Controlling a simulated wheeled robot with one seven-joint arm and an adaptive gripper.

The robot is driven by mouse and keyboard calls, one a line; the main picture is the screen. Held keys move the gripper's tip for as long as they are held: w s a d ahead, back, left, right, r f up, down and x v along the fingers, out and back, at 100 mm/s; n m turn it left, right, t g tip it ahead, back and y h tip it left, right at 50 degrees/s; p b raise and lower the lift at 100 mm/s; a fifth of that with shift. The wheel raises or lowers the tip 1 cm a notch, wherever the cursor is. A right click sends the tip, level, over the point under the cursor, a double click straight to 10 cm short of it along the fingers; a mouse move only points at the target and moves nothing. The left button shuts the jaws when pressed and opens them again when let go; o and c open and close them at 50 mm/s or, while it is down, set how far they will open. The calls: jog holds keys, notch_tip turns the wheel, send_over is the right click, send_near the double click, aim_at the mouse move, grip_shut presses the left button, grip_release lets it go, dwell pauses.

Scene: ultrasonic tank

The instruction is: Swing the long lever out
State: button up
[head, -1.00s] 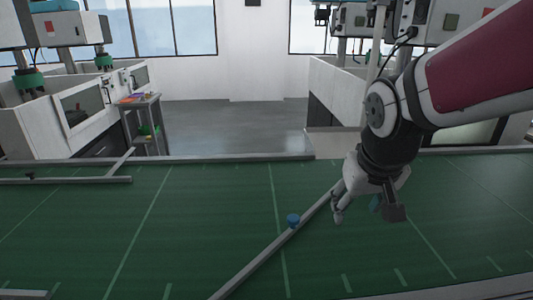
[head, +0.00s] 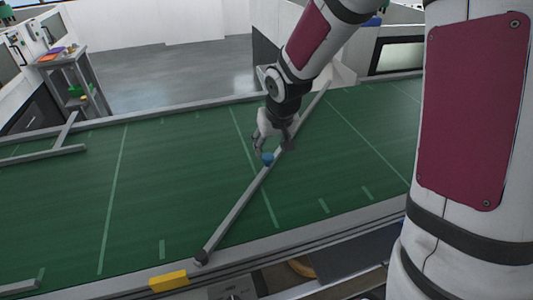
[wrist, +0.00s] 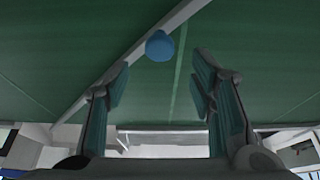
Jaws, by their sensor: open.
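The long lever (head: 236,208) is a grey bar lying diagonally across the green belt, from a dark pivot end near the front edge to the far side at the upper right. A blue knob (head: 267,158) stands on it; the knob also shows in the wrist view (wrist: 159,46). My gripper (head: 272,147) is just above and beside the knob in the head view. In the wrist view my gripper (wrist: 158,80) is open, with nothing between its fingers, and the knob is beyond the fingertips. Part of the lever behind my gripper is hidden.
A shorter grey bar (head: 50,156) lies at the belt's left. A small grey stand (head: 72,72) with coloured items is behind at the left.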

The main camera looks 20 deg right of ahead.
aim_at(268, 156)
jog(key=x, duration=0.6)
grip_shut()
